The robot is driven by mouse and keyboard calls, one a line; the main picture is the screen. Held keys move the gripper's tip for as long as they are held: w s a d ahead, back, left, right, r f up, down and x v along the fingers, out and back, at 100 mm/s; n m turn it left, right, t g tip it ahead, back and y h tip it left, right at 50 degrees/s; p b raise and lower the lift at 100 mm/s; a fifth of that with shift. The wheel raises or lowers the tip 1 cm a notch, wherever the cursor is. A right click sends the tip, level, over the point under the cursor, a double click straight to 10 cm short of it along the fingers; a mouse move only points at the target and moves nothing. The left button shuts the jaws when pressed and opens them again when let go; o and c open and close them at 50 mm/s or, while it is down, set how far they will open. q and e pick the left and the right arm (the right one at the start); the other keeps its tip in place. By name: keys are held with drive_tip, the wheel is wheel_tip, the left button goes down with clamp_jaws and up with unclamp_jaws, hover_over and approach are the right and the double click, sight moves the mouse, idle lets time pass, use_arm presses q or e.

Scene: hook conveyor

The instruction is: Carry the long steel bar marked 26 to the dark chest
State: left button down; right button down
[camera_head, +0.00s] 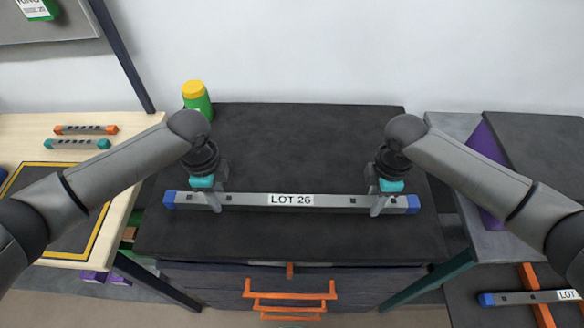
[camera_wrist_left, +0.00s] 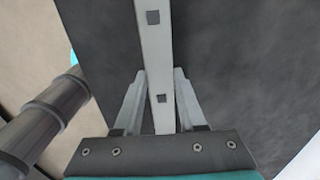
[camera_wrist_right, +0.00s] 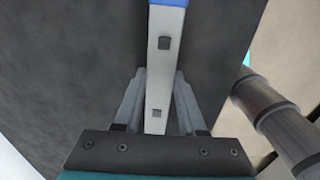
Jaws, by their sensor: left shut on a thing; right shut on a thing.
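The long steel bar (camera_head: 250,200) has blue end caps and a label reading LOT 26. It lies level across the dark chest's top (camera_head: 290,150), left to right; I cannot tell whether it touches the surface. My left gripper (camera_head: 214,205) is shut on the bar near its left end. My right gripper (camera_head: 378,207) is shut on it near its right end. The bar also shows between the fingers in the left wrist view (camera_wrist_left: 158,60) and the right wrist view (camera_wrist_right: 160,75). The chest has orange handles (camera_head: 290,296) at its front.
A green jar with a yellow lid (camera_head: 196,97) stands at the chest's back left. A wooden table (camera_head: 40,128) with small orange and teal handled pieces is at left.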

use_arm(q)
drive_tip(key=shift+f+b, duration=0.3)
drive_tip(key=shift+f, duration=0.1)
use_arm(e)
drive_tip(key=shift+f, duration=0.4)
use_arm(q)
drive_tip(key=c, duration=0.9)
unclamp_jaws()
drive_tip(key=shift+a, duration=0.1)
use_arm(e)
drive_tip(key=c, duration=0.9)
unclamp_jaws()
drive_tip(key=shift+d, duration=0.1)
use_arm(q)
drive_tip(key=o, duration=0.4)
use_arm(e)
drive_tip(key=o, duration=0.4)
use_arm(q)
drive_tip(key=shift+r, duration=0.1)
use_arm(e)
drive_tip(key=shift+r, duration=0.2)
use_arm(q)
wheel_tip(320, 180, up, 12)
drive_tip(key=shift+f, duration=0.1)
use_arm(e)
wheel_tip(320, 180, up, 12)
drive_tip(key=shift+f, duration=0.15)
